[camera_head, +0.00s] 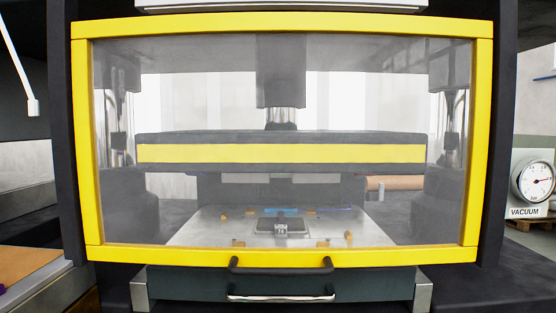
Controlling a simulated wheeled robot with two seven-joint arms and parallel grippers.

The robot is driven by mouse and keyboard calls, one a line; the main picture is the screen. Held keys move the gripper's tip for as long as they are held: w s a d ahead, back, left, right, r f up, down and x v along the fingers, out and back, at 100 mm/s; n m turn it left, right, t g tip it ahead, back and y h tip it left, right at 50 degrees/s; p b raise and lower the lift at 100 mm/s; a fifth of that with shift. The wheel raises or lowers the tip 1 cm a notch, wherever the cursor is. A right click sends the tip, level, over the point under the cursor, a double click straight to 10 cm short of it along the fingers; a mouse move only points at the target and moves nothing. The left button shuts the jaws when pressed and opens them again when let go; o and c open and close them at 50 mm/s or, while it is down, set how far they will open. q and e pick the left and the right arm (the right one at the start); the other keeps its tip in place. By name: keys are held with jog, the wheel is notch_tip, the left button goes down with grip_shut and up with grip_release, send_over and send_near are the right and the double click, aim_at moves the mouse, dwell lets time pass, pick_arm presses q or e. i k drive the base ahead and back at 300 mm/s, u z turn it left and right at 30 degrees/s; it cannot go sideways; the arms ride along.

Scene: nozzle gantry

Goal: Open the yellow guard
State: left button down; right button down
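The yellow guard (180,256) is a rectangular yellow frame around a clear panel, and it fills the middle of the head view. It is down and covers the front of the machine. A black bar handle (281,271) is fixed at the middle of its bottom edge. Neither of my grippers is in view, and nothing touches the handle.
Behind the panel are a yellow-striped crossbeam (280,153) and a pale plate (190,230) with small parts. Below the guard is a dark drawer-like front with a metal handle (281,297). A vacuum gauge (535,181) stands at right. Dark posts flank the guard.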

aim_at(240, 262)
jog(key=z, duration=1.2)
jog(key=k, duration=1.1)
jog(key=u, duration=1.7)
jog(key=i, duration=0.5)
jog(key=z, duration=0.05)
